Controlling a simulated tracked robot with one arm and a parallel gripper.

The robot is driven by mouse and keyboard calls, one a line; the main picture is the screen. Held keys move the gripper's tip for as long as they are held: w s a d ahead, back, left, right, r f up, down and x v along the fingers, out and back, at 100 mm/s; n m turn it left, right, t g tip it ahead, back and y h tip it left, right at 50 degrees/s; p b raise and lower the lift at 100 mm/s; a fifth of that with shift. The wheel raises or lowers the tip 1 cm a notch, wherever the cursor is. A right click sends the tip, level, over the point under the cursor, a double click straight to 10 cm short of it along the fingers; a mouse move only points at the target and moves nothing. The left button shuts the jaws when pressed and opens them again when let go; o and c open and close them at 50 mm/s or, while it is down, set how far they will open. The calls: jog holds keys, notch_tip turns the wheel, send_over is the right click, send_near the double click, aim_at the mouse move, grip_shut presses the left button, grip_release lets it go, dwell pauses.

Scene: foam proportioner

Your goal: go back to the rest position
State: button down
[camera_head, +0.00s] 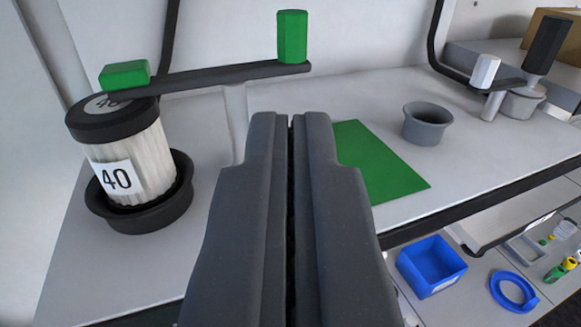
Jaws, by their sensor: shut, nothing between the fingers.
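My gripper (290,122) fills the lower middle of the view, pointing away over the grey worktop. Its two dark grey fingers are closed together with only a thin dark seam between them, and nothing is held. The fingers hide part of the worktop and part of a flat green square behind them. No marker for a rest position shows in this view.
A canister labelled 40 (118,165) stands in a black round holder (140,219) at left. A dark bar (215,77) with green ends crosses above. A grey cup (427,124) and green square (380,165) lie right; a blue bin (432,267) sits lower right.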

jog(key=s+d+f+g+b, duration=0.1)
jog(key=s+d+f+b, duration=0.1)
jog(key=s+f, duration=0.6)
jog(key=s+d+f+g+b, duration=0.1)
jog(key=s+d+f, duration=0.3)
jog(key=s+f, duration=0.4)
jog(key=shift+d+f+g+h+b, duration=0.2)
jog(key=shift+g+h+b, duration=0.15)
jog(key=shift+b, duration=0.3)
dwell(0.4)
